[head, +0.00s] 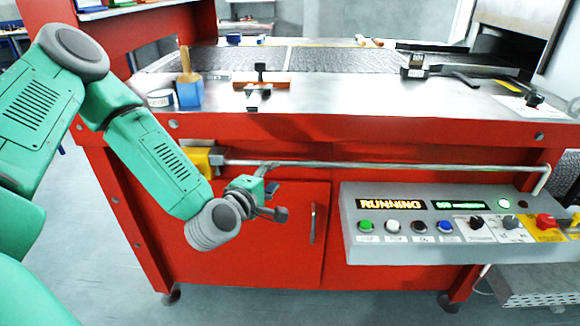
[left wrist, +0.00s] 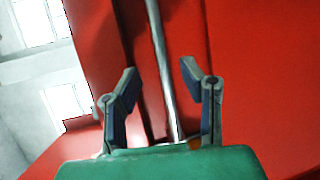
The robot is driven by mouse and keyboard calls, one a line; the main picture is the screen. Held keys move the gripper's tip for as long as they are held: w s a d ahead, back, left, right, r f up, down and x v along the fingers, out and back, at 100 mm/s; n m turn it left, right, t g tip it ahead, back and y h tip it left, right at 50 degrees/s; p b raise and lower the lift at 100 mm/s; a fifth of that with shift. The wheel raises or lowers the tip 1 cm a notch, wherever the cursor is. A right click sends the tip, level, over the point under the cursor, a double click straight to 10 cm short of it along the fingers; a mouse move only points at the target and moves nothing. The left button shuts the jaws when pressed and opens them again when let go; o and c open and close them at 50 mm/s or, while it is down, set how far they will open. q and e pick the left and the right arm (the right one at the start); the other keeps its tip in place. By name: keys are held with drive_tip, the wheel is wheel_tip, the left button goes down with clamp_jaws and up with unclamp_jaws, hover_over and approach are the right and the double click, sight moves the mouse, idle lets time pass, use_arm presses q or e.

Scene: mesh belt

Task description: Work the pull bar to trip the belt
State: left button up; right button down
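The pull bar (head: 380,167) is a long thin metal rod along the red machine's front, just below the table edge. Its left end meets a yellow switch box (head: 200,160); its right end bends down near the control panel. My left gripper (head: 274,192) is near the bar's left part, with one finger close to the bar's height. In the left wrist view my left gripper (left wrist: 160,68) is open, and the bar (left wrist: 163,65) runs through the gap between its fingers. I cannot tell whether any finger touches it. My right gripper is not in view.
The grey control panel (head: 450,252) has buttons and a display (head: 390,204) reading "RUNNING". A red door with a handle (head: 313,223) is below the bar.

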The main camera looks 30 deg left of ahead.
sight(288, 164)
use_arm(q)
drive_tip(key=b+x, duration=0.1)
drive_tip(key=x, duration=0.8)
drive_tip(key=shift+w, duration=0.1)
drive_tip(key=shift+f, duration=0.1)
clamp_jaws()
